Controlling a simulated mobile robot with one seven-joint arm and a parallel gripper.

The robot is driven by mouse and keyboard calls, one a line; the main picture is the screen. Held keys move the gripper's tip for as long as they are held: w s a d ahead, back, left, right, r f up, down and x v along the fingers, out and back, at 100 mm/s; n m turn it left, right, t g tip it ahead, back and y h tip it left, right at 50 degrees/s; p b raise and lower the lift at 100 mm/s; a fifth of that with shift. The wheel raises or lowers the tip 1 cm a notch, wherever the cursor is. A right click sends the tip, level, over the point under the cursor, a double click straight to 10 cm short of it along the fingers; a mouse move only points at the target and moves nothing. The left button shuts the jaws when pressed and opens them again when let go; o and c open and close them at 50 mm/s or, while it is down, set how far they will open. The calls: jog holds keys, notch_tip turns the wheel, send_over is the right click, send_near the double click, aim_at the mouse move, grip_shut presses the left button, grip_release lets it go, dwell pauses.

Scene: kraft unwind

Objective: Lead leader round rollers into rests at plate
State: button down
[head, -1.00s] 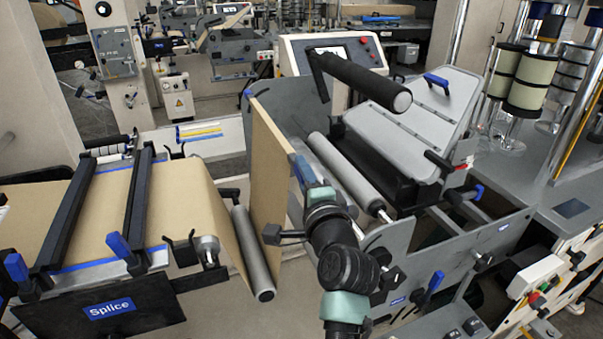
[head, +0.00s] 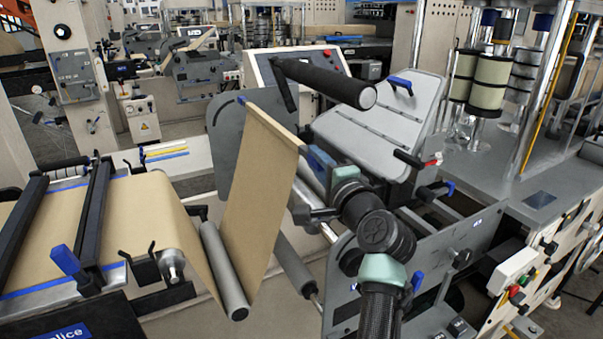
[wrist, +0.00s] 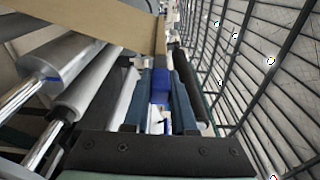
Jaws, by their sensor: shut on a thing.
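The brown kraft leader (head: 258,190) comes off the splice table, passes down around a grey roller (head: 224,270) and rises on its far side. My gripper (head: 314,163) is shut on the leader's upper right end and holds it up beside the machine. In the wrist view the leader (wrist: 95,22) crosses the top, beyond the blue-tipped fingers (wrist: 160,85). The grey side plate (head: 425,262) stands right of and partly behind my arm. A lower grey roller (head: 296,266) lies right of the leader. The rests are hidden or too small to tell.
A black roller (head: 325,82) sits above my gripper, and a light grey sloped cover (head: 385,130) lies right of it. The splice table (head: 100,200) is at left. The wrist view shows rollers (wrist: 85,65) close at left.

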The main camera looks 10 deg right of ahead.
jog(key=w+d+b, duration=0.4)
jog(key=d+b, duration=0.5)
jog(key=d, duration=0.6)
jog(key=shift+w+d, duration=0.2)
jog(key=shift+d, duration=0.15)
